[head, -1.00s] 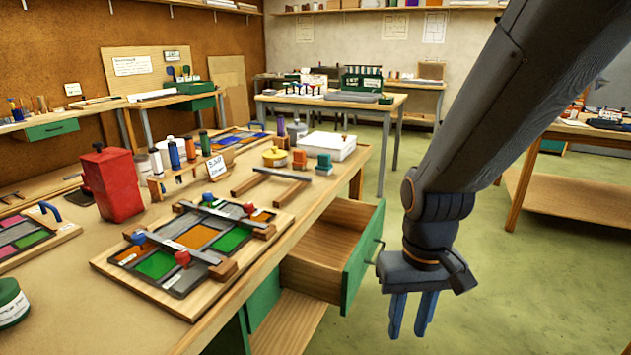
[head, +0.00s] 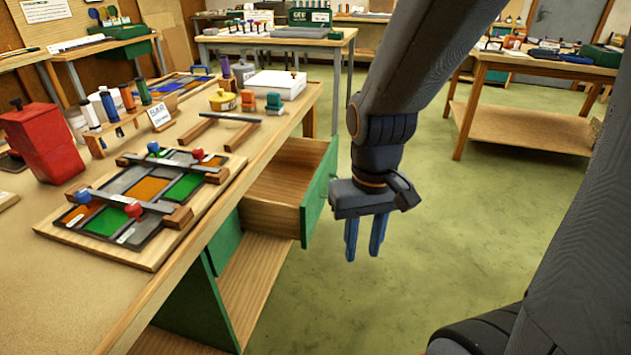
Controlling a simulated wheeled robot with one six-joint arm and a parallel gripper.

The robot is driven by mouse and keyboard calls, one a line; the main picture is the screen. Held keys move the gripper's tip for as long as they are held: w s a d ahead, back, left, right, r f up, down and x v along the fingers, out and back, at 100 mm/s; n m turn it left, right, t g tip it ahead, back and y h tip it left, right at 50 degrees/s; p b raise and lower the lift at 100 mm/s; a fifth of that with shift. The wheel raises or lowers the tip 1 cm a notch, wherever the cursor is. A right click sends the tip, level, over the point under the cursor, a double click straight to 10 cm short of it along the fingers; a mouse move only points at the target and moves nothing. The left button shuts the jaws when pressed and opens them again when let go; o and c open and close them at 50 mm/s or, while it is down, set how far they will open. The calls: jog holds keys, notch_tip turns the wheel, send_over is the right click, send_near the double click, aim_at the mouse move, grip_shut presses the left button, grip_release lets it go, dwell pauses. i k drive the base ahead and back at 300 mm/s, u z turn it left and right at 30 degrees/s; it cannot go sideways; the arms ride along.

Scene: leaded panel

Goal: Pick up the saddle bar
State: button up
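A thin dark bar (head: 231,117), which looks like the saddle bar, lies across two wooden rests on the bench behind the leaded panel. The leaded panel (head: 144,190), with green, orange and grey panes, lies on a wooden board. Two similar grey bars cross this panel, a near one (head: 130,204) and a far one (head: 172,166), with wooden blocks at their ends and red and blue knobs beside them. My gripper (head: 364,250) hangs with its blue fingers pointing down, apart and empty. It appears right of the bench and open drawer, clear of all the bars.
The open drawer (head: 318,190) with a green front juts out from the bench (head: 100,320). A red container (head: 42,142), a bottle rack (head: 118,128) and a white box (head: 275,84) stand on the bench. Green floor (head: 430,220) is free on the right.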

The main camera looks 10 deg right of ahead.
aim_at(120, 200)
jog(key=z, duration=0.5)
jog(key=k, duration=0.6)
jog(key=z, duration=0.5)
jog(key=i, duration=0.85)
jog(key=u, duration=1.1)
jog(key=i, duration=0.85)
jog(key=u, duration=0.9)
